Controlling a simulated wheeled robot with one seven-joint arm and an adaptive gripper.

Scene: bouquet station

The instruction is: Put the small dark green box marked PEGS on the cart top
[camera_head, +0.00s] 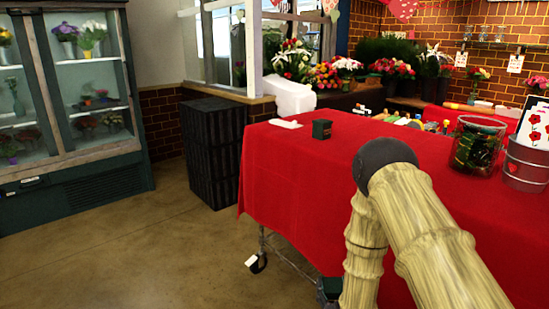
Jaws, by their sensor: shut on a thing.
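A small dark green box (321,129) stands on the red-covered cart top (290,170), near its far left part. It is too small for me to read any marking. A white flat item (286,124) lies just left of it.
A glass jar with greenery (477,143) and a metal bucket (526,165) stand at the cart's right. Several small tools (410,121) lie at the back. A black crate stack (213,150) stands left of the cart. The left part of the cart top is mostly clear.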

